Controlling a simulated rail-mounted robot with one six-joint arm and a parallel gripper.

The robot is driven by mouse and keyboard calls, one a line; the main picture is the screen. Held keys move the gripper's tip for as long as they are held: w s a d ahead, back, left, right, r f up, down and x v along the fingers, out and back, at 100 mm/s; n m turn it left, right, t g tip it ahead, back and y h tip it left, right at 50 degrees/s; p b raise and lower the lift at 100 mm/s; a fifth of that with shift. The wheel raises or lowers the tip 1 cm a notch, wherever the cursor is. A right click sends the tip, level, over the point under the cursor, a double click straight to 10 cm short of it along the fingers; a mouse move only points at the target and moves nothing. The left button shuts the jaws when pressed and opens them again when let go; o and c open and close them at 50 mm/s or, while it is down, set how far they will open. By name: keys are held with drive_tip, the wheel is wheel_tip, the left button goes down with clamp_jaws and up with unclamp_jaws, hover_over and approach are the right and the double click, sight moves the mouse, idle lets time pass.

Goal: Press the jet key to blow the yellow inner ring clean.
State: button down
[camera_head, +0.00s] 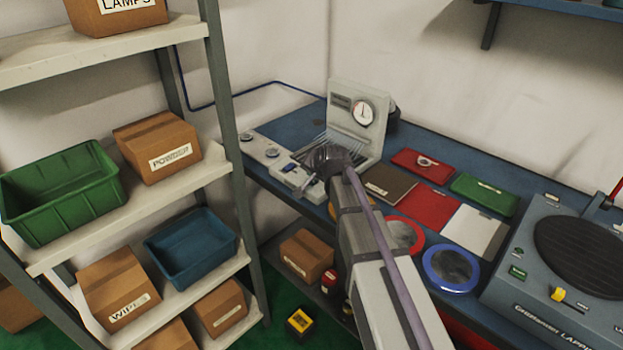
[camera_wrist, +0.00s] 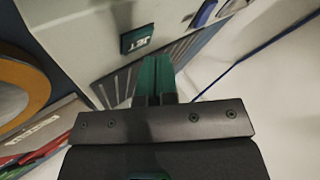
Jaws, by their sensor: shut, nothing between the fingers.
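The jet key is a small green block marked JET (camera_wrist: 137,39) on the pale station face in the wrist view. My gripper (camera_wrist: 155,62) has green fingers pressed together, empty, with tips just below and slightly right of the key in the picture. I see a gap in the picture; the depth between them is unclear. In the head view my gripper (camera_head: 325,158) is at the front of the pale station with a round gauge (camera_head: 354,109), and my arm hides part of it. I cannot pick out the yellow inner ring with certainty in either view.
Small controls (camera_head: 271,152) line the station's left side. Right of my arm lie a brown mat (camera_head: 388,185), a red tray (camera_head: 414,160), a green tray (camera_head: 484,193) and a blue-rimmed disc (camera_head: 450,268). A lapping machine (camera_head: 545,300) is far right. An orange-rimmed disc (camera_wrist: 12,72) is left in the wrist view.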

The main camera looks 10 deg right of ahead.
sight(314, 181)
drive_tip(key=shift+r, duration=0.2)
wheel_tip(314, 181, up, 5)
drive_tip(key=p, duration=0.5)
drive_tip(key=shift+r, duration=0.1)
idle(0.6)
drive_tip(key=s+f+n+g, duration=0.1)
drive_tip(key=s, duration=0.1)
drive_tip(key=s+f+n+g, duration=0.1)
drive_tip(key=s, duration=0.1)
drive_tip(key=s+f+g, duration=0.1)
drive_tip(key=s, duration=0.2)
drive_tip(key=shift+a+n, duration=0.1)
drive_tip(key=shift+n, duration=0.3)
drive_tip(key=s+r+n+g+p, duration=0.1)
drive_tip(key=s+n+g+p, duration=0.1)
drive_tip(key=s, duration=0.9)
drive_tip(key=s+r+n+g+h+p, duration=0.1)
drive_tip(key=s+n+g+p, duration=0.1)
drive_tip(key=s, duration=0.9)
drive_tip(key=shift+a+r+g+h+p, duration=0.2)
drive_tip(key=shift+r+g+h+p, duration=0.25)
drive_tip(key=shift+g, duration=0.55)
